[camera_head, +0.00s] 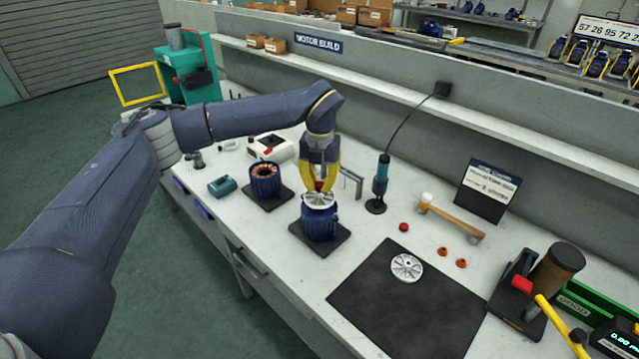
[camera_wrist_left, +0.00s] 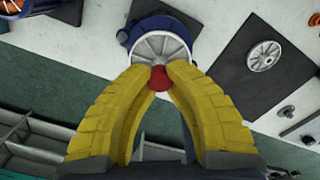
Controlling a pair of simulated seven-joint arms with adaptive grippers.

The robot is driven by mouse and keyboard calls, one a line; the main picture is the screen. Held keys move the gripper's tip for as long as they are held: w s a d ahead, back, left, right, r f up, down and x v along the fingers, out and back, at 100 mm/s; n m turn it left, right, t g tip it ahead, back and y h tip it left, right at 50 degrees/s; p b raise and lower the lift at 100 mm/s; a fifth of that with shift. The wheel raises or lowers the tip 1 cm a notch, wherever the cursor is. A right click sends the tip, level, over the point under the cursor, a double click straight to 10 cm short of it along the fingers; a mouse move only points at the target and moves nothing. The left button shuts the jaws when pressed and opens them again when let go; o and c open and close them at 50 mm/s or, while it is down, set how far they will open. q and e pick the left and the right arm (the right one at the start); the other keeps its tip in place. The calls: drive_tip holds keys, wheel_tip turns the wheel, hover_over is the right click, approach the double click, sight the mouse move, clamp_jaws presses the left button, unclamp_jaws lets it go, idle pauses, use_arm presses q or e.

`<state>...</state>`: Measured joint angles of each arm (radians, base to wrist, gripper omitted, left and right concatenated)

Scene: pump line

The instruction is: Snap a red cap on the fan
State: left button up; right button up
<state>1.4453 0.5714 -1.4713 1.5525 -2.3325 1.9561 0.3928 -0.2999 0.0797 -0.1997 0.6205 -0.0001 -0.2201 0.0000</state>
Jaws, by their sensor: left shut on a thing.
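My left gripper (camera_head: 319,183) has its yellow fingers shut on a red cap (camera_wrist_left: 160,78). In the left wrist view the fingertips (camera_wrist_left: 160,72) pinch the cap over the near part of the silver fan (camera_wrist_left: 160,47). The fan (camera_head: 319,199) sits on top of a blue motor body (camera_head: 320,222) on a dark square pad. I cannot tell whether the cap touches the fan. Another red cap (camera_head: 403,227) lies on the bench. A second fan (camera_head: 407,267) lies flat on the black mat (camera_head: 390,310). My right gripper is not in view.
A blue motor housing with copper windings (camera_head: 265,181) stands on a pad to the left. A screwdriver in a stand (camera_head: 380,183), a mallet (camera_head: 452,217) and orange parts (camera_head: 443,251) lie to the right. A thin grey bracket (camera_head: 351,182) stands close behind the gripper.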

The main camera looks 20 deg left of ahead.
use_arm(q)
drive_tip(key=shift+f, duration=0.75)
idle(2.1)
drive_tip(key=o, duration=1.1)
drive_tip(key=shift+c, duration=0.2)
drive_tip(key=shift+r, duration=0.15)
drive_tip(key=shift+r, duration=2.4)
